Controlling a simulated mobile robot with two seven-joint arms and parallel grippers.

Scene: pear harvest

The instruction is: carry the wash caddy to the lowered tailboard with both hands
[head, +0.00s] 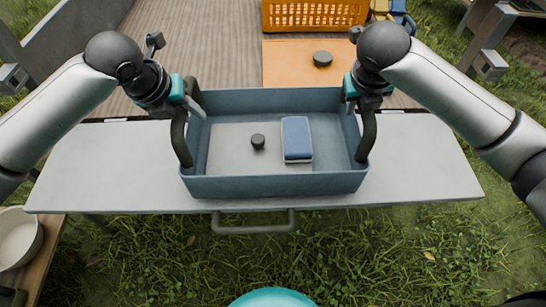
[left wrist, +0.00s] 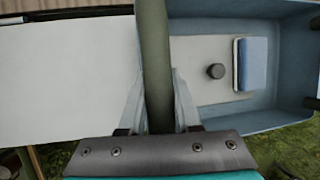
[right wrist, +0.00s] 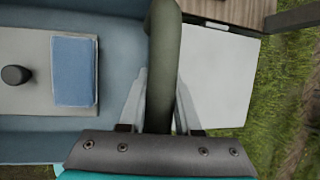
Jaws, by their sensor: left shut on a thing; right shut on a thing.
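The wash caddy (head: 275,187) is a blue-grey open box with a dark upright handle at each end. It looks level and lies over the middle of the pale grey lowered tailboard (head: 105,165); I cannot tell whether it touches it. Inside are a grey panel with a black knob (head: 258,141) and a blue-and-white block (head: 297,138). My left gripper (head: 188,108) is shut on the left handle, which runs between its fingers in the left wrist view (left wrist: 154,60). My right gripper (head: 362,98) is shut on the right handle, also seen in the right wrist view (right wrist: 163,60).
Behind the tailboard is a wooden bed (head: 190,45) with an orange crate (head: 312,15) and an orange board (head: 290,75) bearing a dark knob (head: 322,59). A white bowl (head: 18,240) stands on a wooden surface at lower left. The tailboard is bare on both sides of the caddy.

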